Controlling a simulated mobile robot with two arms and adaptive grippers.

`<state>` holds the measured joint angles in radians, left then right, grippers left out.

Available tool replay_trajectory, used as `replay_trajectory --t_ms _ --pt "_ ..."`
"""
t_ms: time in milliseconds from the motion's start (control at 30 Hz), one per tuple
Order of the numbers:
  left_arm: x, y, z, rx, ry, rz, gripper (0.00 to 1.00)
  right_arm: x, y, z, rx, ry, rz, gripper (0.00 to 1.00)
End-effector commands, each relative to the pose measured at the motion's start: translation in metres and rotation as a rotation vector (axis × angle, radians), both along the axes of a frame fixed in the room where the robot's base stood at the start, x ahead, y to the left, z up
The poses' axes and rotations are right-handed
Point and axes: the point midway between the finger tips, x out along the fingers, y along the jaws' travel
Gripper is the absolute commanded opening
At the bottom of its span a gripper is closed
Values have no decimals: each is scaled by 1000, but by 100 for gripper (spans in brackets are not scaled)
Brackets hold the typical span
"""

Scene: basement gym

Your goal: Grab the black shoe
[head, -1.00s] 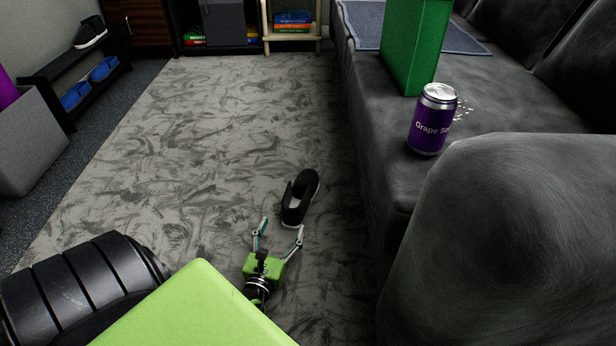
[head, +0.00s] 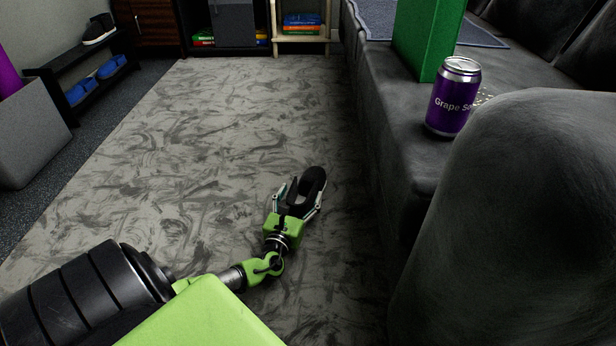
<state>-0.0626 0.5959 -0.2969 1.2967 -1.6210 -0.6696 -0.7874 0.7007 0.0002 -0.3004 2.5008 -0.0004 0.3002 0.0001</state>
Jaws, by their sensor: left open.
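A black shoe (head: 315,181) with a pale sole edge lies on the grey patterned rug in the head view, near the lower middle. My left gripper (head: 297,192) is open, with its two fingers on either side of the shoe's near part. I cannot tell whether the fingers touch the shoe. The near end of the shoe is partly hidden by the gripper. My right gripper is not in view.
A dark sofa (head: 408,165) stands close on the right, with a purple can (head: 453,97) and a green box (head: 428,38) on it. A shoe rack (head: 82,72) and a grey bin (head: 32,130) stand at left.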

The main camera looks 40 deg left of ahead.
Motion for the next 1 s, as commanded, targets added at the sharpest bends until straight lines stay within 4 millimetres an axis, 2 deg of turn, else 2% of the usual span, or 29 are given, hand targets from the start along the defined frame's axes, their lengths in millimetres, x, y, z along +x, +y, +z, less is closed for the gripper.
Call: replay_trajectory --t_ms 33,133,367,467,600,633,1000 --pt "7 3 -2 1 -4 2 69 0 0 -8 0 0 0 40" --pt "13 6 -1 0 -2 1 69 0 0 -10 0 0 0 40" --pt "14 7 1 -1 -1 1 69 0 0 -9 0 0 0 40" --pt "14 6 1 -1 -1 1 46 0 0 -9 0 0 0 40" --pt "14 6 1 -1 -1 1 10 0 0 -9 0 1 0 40" --pt "14 7 2 0 -3 2 7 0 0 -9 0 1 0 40" --pt "14 7 9 0 -3 2 7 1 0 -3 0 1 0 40"
